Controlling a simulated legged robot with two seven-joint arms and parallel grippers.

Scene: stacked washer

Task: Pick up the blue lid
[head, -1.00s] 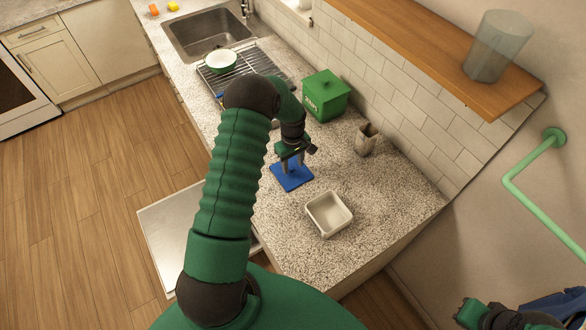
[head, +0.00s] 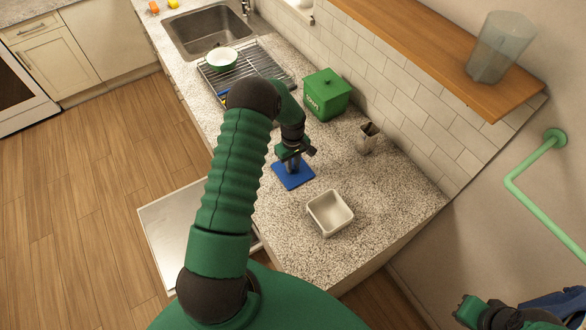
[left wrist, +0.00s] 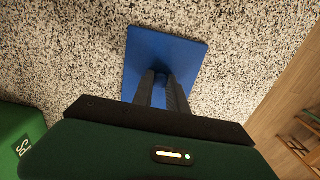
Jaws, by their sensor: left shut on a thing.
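The blue lid (head: 296,179) is a flat blue square on the speckled counter, in front of the green box. It also shows in the left wrist view (left wrist: 182,55), flat against the counter as far as I can tell. My left gripper (head: 293,166) points down over the lid's middle, its two dark fingers close together and shut on the lid. The gripped part is hidden between the fingers (left wrist: 162,78). Part of my right arm shows at the lower right edge of the head view, and its jaws cannot be made out.
A white square container (head: 331,229) stands open to the right of the lid. A green box (head: 327,99) and a small brownish holder (head: 368,141) stand near the tiled wall. A dish rack (head: 259,70) and sink lie farther back. A wooden shelf (head: 440,50) overhangs the counter.

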